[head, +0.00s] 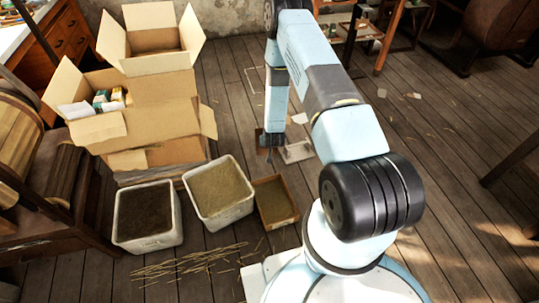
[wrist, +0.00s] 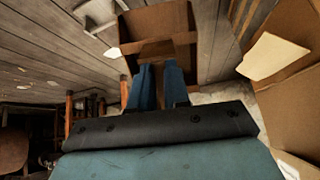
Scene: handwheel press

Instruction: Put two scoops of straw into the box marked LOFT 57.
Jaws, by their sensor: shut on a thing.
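My gripper (wrist: 159,68) is shut on a brown, open, box-shaped scoop (wrist: 157,22) in the wrist view. In the head view the arm hangs down behind the bins, and the scoop (head: 262,138) shows small at its lower end. I see no straw in the part of the scoop in view. A white bin of tan, straw-like stuff (head: 219,187) stands on the floor, nearer than the gripper and to its left. Two open cardboard boxes stand at the left: a rear one (head: 152,68) and a front one (head: 135,125). I can read no LOFT 57 mark.
A white bin of dark stuff (head: 146,214) and a shallow wooden tray (head: 276,203) flank the tan bin. Loose straw (head: 190,265) lies on the floor in front. Small cartons (head: 108,101) sit in the front box. The plank floor right of the arm is mostly clear.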

